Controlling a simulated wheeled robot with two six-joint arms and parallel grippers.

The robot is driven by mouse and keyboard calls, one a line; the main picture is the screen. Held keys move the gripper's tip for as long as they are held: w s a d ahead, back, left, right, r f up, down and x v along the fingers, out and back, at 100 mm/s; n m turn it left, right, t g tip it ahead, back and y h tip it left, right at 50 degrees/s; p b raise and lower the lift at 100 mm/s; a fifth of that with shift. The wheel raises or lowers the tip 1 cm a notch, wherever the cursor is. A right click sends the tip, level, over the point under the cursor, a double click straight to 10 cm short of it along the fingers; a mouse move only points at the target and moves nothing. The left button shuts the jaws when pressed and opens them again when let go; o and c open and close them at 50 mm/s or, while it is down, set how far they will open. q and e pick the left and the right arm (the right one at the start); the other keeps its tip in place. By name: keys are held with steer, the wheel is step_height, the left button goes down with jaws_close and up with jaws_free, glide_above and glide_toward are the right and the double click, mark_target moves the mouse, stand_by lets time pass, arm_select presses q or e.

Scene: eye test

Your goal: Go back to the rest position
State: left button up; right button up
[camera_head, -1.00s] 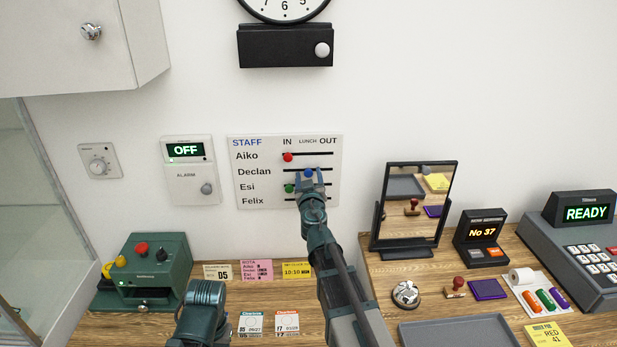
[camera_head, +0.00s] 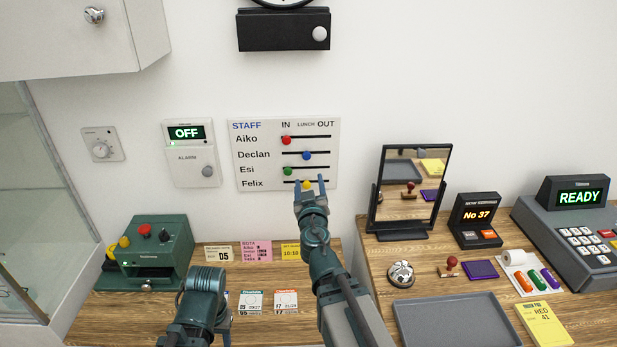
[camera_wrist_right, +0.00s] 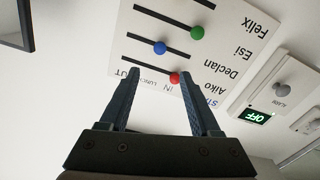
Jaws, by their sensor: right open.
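The white staff board (camera_head: 325,150) hangs on the wall. Its red knob (camera_head: 286,140) for Aiko and green knob (camera_head: 288,171) for Esi stand under IN. The blue knob (camera_head: 306,155) for Declan stands about under LUNCH, as does the yellow knob (camera_head: 306,184) for Felix. My right gripper (camera_head: 309,183) is open, its fingertips in front of the board's lower edge, one on each side of the yellow knob in the picture. In the right wrist view the open fingers (camera_wrist_right: 160,75) hold nothing, and the board (camera_wrist_right: 230,18) shows upside down.
A shelf carries a mirror (camera_head: 447,185), a bell (camera_head: 401,273), a grey tray (camera_head: 398,325) and a register (camera_head: 545,225). A green machine (camera_head: 165,245) stands at left. An alarm panel (camera_head: 192,180) reads OFF. The wall right of the board is bare.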

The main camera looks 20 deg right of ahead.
steer(key=shift+s, duration=0.15)
stand_by(0.3)
steer(key=s+a+f+m+g, duration=0.1)
steer(key=s+a+f+g, duration=0.2)
steer(key=s+f+g, duration=0.35)
steer(key=s+a+f+g, duration=0.3)
steer(key=a+f+g, duration=0.1)
steer(key=f, duration=0.5)
steer(key=s+a+f+n+g+y, duration=0.2)
steer(key=s+a+f+g, duration=0.1)
steer(key=s+a, duration=0.3)
steer(key=s+a+f+n+g+y, duration=0.1)
steer(key=s+a+f+n+g, duration=0.2)
steer(key=s+a, duration=0.3)
steer(key=shift+s+a+f+g+y, duration=0.2)
steer(key=shift+s+g+y, duration=0.3)
steer(key=shift+s, duration=0.75)
